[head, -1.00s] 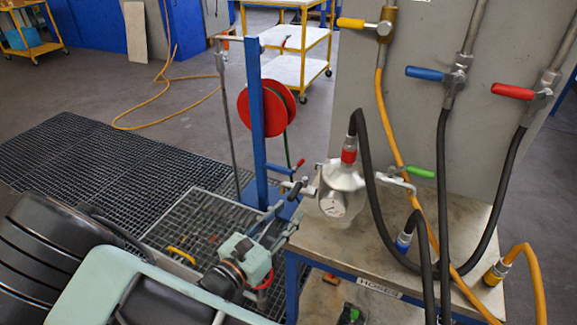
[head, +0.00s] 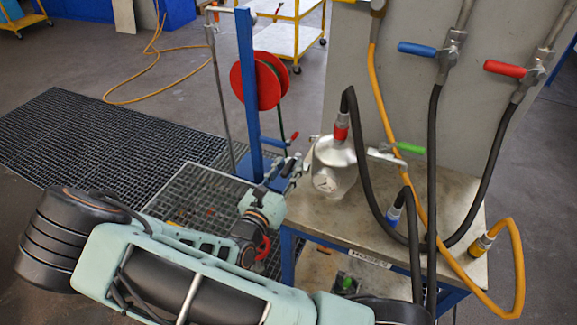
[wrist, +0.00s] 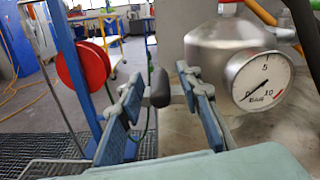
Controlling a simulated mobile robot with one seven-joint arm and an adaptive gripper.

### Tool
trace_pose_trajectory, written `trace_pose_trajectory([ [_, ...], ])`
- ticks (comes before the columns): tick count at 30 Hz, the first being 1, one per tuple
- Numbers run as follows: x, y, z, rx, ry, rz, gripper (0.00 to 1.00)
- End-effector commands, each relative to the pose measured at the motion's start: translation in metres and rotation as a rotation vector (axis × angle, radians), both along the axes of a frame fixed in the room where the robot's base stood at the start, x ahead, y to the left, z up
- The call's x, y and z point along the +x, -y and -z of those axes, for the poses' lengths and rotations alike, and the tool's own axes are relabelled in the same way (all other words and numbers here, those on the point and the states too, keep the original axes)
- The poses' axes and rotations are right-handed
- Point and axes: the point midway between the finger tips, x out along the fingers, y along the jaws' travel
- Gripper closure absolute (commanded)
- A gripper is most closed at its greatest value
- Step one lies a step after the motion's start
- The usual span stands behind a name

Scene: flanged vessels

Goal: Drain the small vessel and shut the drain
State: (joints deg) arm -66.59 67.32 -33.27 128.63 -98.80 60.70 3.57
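The small vessel (head: 333,168) is a silver metal body on the bench; it fills the upper right of the wrist view (wrist: 222,45). Its round gauge (wrist: 262,83) is marked 5 and 10 bar, and the needle seems to point lower left, near the low end. A black-gripped lever (wrist: 159,88) sticks out on the vessel's left side. My gripper (wrist: 160,112) is open, with blue-padded fingers either side of this lever. A gap shows at the left finger; contact at the right is unclear. In the head view my gripper (head: 274,184) is left of the vessel.
A black hose with a red coupling (head: 341,132) joins the vessel top. A green-handled valve (head: 410,148) is at its right. Blue (head: 417,49) and red (head: 507,68) valve levers hang on the panel. A blue post and red reel (head: 256,82) stand behind my gripper.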

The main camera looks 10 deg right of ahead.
Motion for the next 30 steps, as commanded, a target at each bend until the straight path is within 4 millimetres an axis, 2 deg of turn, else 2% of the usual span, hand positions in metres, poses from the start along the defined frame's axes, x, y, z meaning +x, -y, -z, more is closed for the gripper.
trace_pose_trajectory([
  [10, 0.0042, 0.0030, -0.0003, 0.000, 0.001, 0.000, 0.68],
  [19, 0.0040, 0.0028, -0.0003, -0.001, 0.001, 0.000, 1.00],
  [30, 0.0039, 0.0021, -0.0002, 0.001, 0.001, 0.000, 1.00],
])
